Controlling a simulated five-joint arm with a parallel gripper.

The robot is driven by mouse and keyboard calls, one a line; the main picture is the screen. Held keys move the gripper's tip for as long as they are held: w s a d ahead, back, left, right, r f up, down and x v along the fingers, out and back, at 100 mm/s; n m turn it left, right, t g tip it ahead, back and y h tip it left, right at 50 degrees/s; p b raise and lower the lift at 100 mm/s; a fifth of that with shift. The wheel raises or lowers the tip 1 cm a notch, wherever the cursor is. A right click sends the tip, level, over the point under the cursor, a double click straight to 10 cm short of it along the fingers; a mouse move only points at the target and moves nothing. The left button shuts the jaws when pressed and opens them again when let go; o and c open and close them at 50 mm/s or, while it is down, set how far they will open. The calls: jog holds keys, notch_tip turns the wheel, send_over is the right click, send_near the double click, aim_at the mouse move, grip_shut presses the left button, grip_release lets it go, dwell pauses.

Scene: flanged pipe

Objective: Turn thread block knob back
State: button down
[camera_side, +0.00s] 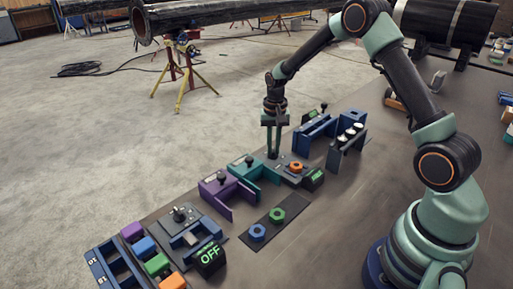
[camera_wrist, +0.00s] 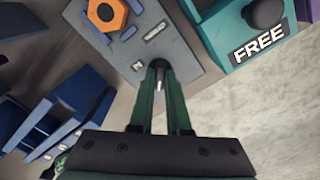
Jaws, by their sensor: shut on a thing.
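The thread block is a grey plate with an orange hex nut (camera_wrist: 107,14); in the side view the orange nut (camera_side: 296,167) shows just right of my gripper. My gripper (camera_side: 273,156) points straight down at the plate's far-left edge. In the wrist view my gripper (camera_wrist: 159,82) has its two green fingers closed around a small dark knob (camera_wrist: 158,64) with a pale metal pin at the plate's edge. The fingers hide most of the knob, so its turn angle cannot be told.
A teal fixture (camera_wrist: 232,32) with a black knob and a "FREE" label stands close beside the block. A blue fixture (camera_side: 314,128) stands on the other side. Purple fixture (camera_side: 222,190), green and blue nuts lie nearer on the bench. Open floor lies beyond the bench edge.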

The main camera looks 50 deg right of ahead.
aim_at(273, 149)
jog(key=shift+n, duration=0.3)
jog(key=shift+r, duration=0.1)
jog(key=c, duration=0.9)
grip_release()
notch_tip(273, 149, up, 12)
